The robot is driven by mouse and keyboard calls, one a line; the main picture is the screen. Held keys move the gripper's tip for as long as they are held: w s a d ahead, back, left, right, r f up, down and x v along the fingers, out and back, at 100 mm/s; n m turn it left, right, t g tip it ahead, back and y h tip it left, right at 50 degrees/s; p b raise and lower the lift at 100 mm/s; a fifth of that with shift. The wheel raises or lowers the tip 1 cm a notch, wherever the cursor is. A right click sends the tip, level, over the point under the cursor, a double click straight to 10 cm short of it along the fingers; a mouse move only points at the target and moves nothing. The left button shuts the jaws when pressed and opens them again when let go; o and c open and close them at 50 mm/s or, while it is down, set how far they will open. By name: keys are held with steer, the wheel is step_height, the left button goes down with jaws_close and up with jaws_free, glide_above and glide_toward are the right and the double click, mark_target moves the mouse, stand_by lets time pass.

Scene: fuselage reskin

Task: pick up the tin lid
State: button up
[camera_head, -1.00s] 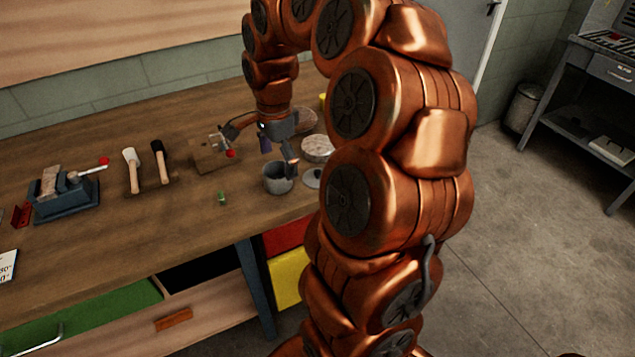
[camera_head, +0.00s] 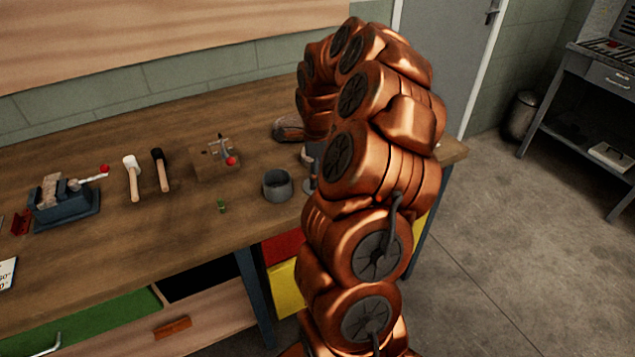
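A grey open tin (camera_head: 277,186) stands upright on the workbench, left of my arm. A sliver of a grey round piece, which looks like the tin lid (camera_head: 309,187), shows just right of the tin at the edge of my arm. Most of it is hidden behind my copper arm links. My gripper (camera_head: 311,154) is largely hidden behind the arm, with only a bit of grey showing above the lid. I cannot see its fingers or whether it touches the lid.
A small green item (camera_head: 222,206) lies left of the tin. A brown object (camera_head: 288,129) lies behind. The bench front between tools is clear.

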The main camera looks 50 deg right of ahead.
steer(key=shift+f, duration=1.3)
steer(key=shift+c, duration=0.2)
jaws_close()
